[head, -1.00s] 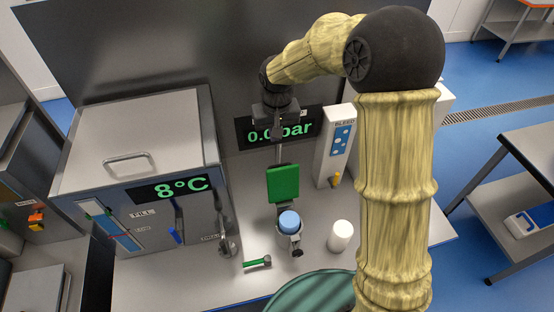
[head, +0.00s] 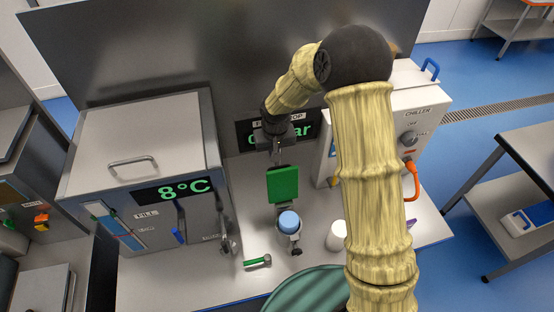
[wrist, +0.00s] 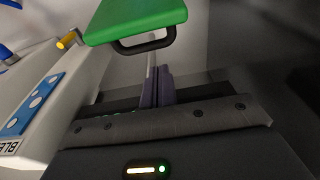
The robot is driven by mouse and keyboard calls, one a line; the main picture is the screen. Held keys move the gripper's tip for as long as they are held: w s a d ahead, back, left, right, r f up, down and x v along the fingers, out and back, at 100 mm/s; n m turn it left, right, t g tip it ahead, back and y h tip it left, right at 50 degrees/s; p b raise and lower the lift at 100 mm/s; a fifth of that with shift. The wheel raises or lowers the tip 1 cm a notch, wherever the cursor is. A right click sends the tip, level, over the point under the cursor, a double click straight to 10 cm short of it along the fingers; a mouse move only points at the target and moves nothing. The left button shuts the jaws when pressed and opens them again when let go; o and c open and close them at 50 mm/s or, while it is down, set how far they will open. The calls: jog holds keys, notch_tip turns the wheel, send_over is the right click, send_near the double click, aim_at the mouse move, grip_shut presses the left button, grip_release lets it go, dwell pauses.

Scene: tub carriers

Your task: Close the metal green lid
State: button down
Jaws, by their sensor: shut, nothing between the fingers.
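The green lid (head: 282,186) stands raised and tilted up in the middle of the counter, behind a blue-topped cylinder (head: 289,221) in a metal holder. In the wrist view the green lid (wrist: 140,20) is at the top, with a dark loop handle (wrist: 145,43) at its edge. My gripper (head: 277,158) is just behind the lid's upper edge in the head view, pointing down. In the wrist view my gripper (wrist: 162,72) has its fingers together and empty, close below the handle. I cannot tell whether the fingertips touch the lid.
A steel tank (head: 140,165) with an 8°C display stands at left. A white chiller box (head: 398,120) with an orange hose stands at right. A dark panel rises behind.

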aim_at(281, 180)
jog(key=s, duration=0.1)
jog(key=s+p, duration=0.1)
jog(key=s+d+p, duration=0.1)
jog(key=shift+s+f, duration=0.3)
dwell(0.5)
